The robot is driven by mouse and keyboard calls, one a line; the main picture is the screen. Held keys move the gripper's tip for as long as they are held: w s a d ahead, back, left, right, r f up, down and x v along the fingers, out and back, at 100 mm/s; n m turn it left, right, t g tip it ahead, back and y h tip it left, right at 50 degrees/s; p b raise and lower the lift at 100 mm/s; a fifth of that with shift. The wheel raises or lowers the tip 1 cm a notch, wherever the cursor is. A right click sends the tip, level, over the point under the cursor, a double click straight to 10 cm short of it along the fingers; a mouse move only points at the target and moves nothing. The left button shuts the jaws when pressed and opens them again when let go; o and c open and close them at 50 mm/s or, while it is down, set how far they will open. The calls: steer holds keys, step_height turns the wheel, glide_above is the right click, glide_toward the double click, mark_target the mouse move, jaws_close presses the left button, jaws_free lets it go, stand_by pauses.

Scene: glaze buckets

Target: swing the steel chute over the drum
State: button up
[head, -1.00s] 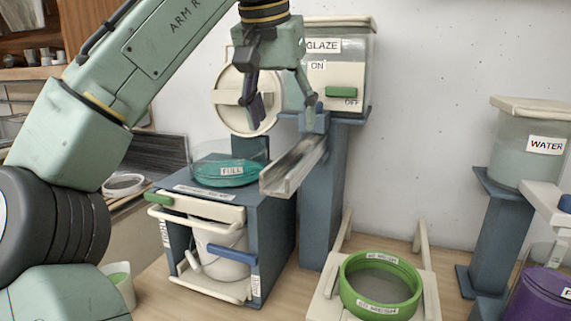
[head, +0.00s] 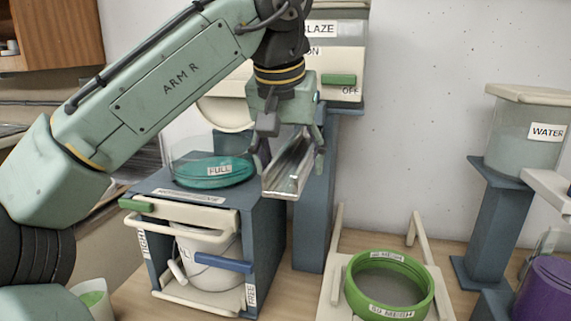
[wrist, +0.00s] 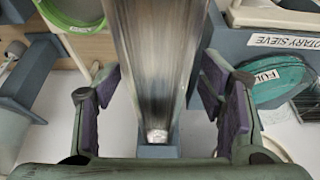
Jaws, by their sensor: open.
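The steel chute (head: 287,170) is a shiny open trough that slopes down toward me, its lower end by the right front corner of the blue sieve stand. My gripper (head: 290,165) is open, with one finger on each side of the chute. In the wrist view the chute (wrist: 157,60) runs between the two open fingers (wrist: 162,110), with gaps on both sides. The drum (head: 213,172), a clear round vessel with teal contents and a "FULL" label, sits on the stand left of the chute. It also shows at the right of the wrist view (wrist: 278,78).
The blue rotary sieve stand (head: 266,235) holds a white bucket (head: 208,270) behind a blue-handled latch. A green-ringed sieve (head: 389,286) lies on a cream frame at front right. The glaze tank (head: 335,60) is behind my arm. The water tank (head: 524,145) stands far right.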

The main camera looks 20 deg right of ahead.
steer(key=shift+w+d+f, duration=0.1)
steer(key=shift+d+f, duration=0.05)
steer(key=shift+f, duration=0.15)
steer(key=shift+r, duration=0.15)
jaws_close()
stand_by(0.6)
